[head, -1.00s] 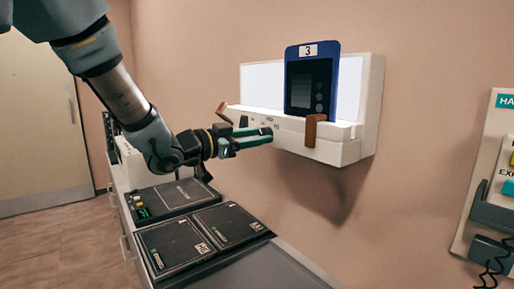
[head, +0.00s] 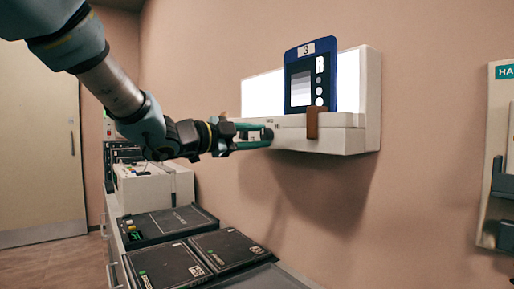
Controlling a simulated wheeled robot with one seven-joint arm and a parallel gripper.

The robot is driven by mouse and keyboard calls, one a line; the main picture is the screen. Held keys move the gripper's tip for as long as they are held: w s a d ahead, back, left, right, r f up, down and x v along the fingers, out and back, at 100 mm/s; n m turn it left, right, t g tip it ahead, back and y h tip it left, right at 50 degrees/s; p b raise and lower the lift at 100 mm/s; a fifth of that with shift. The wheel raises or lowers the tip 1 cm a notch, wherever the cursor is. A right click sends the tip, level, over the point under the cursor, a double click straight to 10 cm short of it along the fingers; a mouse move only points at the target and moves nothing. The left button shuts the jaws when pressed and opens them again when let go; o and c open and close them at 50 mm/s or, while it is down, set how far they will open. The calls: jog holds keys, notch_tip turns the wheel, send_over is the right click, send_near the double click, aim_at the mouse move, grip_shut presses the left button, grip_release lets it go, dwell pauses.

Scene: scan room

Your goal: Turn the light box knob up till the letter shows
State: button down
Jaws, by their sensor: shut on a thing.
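The white light box (head: 369,88) hangs on the wall with its panel (head: 262,95) lit bright white. A blue-framed film (head: 332,82) marked 3 stands against the panel, held by a brown clip (head: 312,124). It shows grey bands, white discs and a small bright patch at upper right; I cannot read a letter there. My gripper (head: 265,135) is at the box's lower front ledge, its teal fingers shut on the dark knob (head: 268,134). The fingers and wrist hide most of the knob and the left part of the ledge.
Below is a counter with black flat cassettes (head: 168,268) and a pale machine (head: 155,187) at its far end. A wall unit labelled HA (head: 505,72) is at the right edge. The wall below the light box is clear.

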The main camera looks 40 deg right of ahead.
jog(key=shift+m, duration=0.3)
jog(key=shift+c, duration=2.2)
grip_release()
jog(key=a+b, duration=0.1)
jog(key=a, duration=0.9)
jog(key=shift+w+a+b, duration=0.3)
jog(key=shift+a, duration=0.1)
